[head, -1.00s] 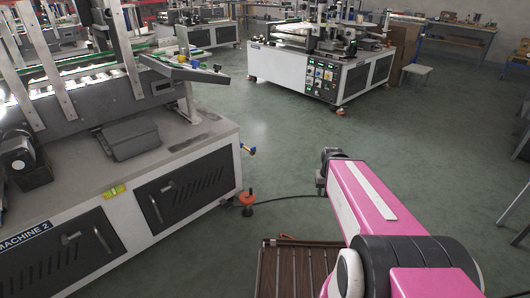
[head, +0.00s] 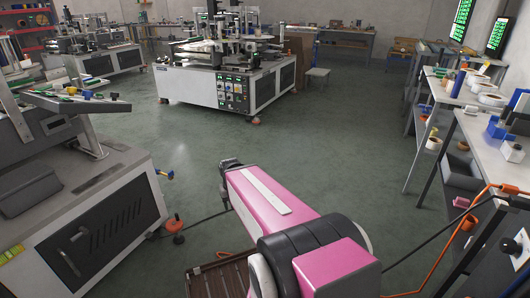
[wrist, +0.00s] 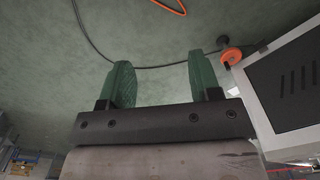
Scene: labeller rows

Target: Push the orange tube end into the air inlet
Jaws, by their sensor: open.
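My gripper (wrist: 162,75) shows in the wrist view with two green fingers wide apart and nothing between them. Its fingers are hidden in the head view, beyond the far end of my pink arm. An orange tube (head: 437,262) hangs from the shelving at the right of the head view and runs down to the floor. A short orange piece (wrist: 172,6), perhaps the same tube, shows at the top of the wrist view. I cannot make out a free tube end. A small blue and brass fitting (head: 166,173) sticks out from the left machine's side; it may be the air inlet.
The left machine (head: 100,225) stands close, with an orange-topped foot (head: 175,223). A dark cable (head: 205,216) lies on the floor. Shelving (head: 455,110) lines the right side. Another machine (head: 215,85) stands farther back. Green floor (head: 335,150) between them is clear.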

